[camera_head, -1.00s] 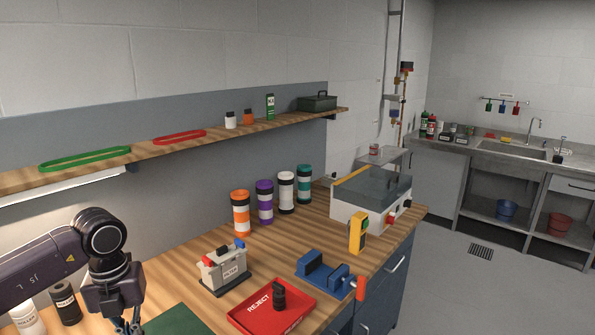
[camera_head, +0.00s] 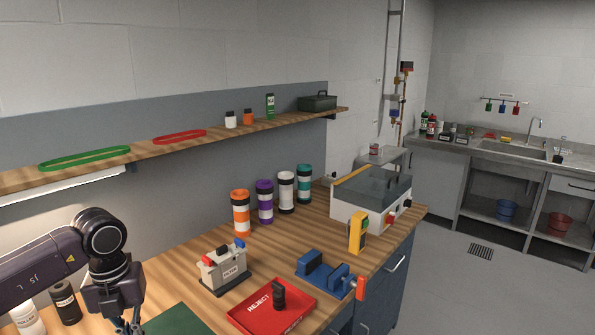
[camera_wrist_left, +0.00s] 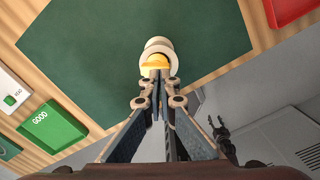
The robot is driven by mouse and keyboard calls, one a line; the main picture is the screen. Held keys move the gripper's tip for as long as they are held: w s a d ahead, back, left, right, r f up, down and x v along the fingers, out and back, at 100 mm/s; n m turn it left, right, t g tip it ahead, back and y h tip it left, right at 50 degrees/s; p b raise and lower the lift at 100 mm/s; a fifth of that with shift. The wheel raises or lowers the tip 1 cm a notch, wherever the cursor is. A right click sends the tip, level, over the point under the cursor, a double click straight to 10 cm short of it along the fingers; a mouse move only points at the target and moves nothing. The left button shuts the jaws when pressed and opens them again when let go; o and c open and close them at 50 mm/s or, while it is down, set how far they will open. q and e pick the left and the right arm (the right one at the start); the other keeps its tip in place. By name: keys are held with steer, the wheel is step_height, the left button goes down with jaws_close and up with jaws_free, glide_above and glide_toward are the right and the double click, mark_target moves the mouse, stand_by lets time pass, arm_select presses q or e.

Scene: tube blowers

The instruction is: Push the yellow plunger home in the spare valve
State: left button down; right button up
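In the left wrist view the spare valve (camera_wrist_left: 158,46) is a cream, rounded body over the green mat (camera_wrist_left: 90,40). Its yellow plunger (camera_wrist_left: 154,62) shows at the near end, facing my left gripper (camera_wrist_left: 156,76). The gripper's fingers are together, with their tips at the plunger, apparently touching it. The tips partly hide the plunger, so its depth is unclear. In the head view my left gripper (camera_head: 130,327) is cut off by the bottom edge, and the valve is out of sight. A dark claw-like shape, apparently my right gripper (camera_wrist_left: 220,128), shows small in the left wrist view.
A green GOOD tray (camera_wrist_left: 52,128) and red REJECT tray (camera_head: 255,318) flank the mat. A grey tester (camera_head: 224,270), blue vise (camera_head: 322,275) and several banded tubes (camera_head: 240,214) stand on the bench to the right. Two bottles (camera_head: 66,303) stand left of my gripper.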

arm_select(q)
steer(key=shift+f+b, duration=0.75)
steer(key=shift+f, duration=0.3)
steer(key=shift+s+f, duration=0.15)
steer(key=shift+f, duration=0.1)
stand_by(0.4)
steer(key=shift+w+r+p, duration=0.2)
steer(key=shift+r+p, duration=0.5)
steer(key=shift+r, duration=0.55)
steer(key=shift+r+p, duration=1.1)
steer(key=shift+r, duration=0.75)
steer(key=shift+s, duration=0.1)
